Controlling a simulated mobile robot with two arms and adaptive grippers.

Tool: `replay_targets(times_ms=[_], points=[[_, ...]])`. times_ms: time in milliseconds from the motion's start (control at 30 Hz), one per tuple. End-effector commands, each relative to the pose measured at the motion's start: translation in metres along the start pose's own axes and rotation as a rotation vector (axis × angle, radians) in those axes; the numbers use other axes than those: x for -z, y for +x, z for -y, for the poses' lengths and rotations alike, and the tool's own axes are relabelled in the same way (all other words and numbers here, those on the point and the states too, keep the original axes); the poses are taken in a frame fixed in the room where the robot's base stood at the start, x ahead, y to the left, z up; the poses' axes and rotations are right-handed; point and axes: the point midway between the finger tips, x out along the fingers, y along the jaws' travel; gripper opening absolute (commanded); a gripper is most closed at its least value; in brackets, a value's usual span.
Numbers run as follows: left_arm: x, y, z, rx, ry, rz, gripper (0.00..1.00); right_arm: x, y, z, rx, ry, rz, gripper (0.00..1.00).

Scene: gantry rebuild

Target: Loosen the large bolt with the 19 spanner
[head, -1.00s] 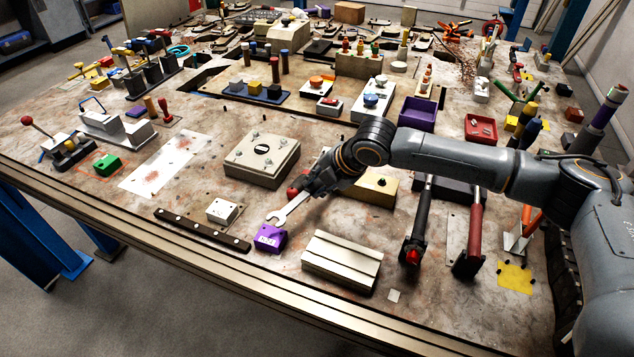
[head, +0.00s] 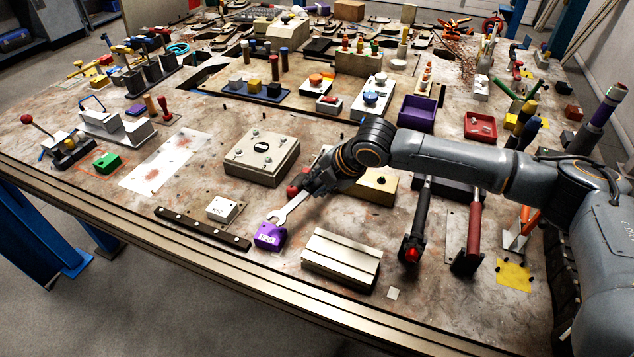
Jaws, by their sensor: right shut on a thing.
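My right gripper (head: 310,188) is shut on a silver spanner (head: 289,208), whose open jaw points down to the left. The jaw is just behind the top of a purple block (head: 268,237) with a small pale label; I cannot tell whether they touch. The size mark on the spanner is not readable. A beige square box (head: 262,168) with several small bolts on its lid stands to the upper left of the gripper, apart from the spanner. I cannot make out for certain which bolt is the large one. My left gripper is not in view.
A pale grooved block (head: 342,262) lies right of the purple block. A dark drilled bar (head: 202,229) and a small white box (head: 222,208) lie to its left. A yellowish box (head: 377,187) is partly hidden behind my wrist. Black-handled (head: 416,225) and red-handled (head: 473,230) tools lie further right.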

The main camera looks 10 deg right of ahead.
Motion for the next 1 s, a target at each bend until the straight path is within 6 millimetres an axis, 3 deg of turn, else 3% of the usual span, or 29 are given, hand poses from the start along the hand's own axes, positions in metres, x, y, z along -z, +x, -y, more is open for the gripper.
replay_targets(times_ms=[1000], points=[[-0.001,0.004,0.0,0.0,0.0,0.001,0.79,0.0,0.013,0.008,-0.002,0.0,0.0,0.0]])
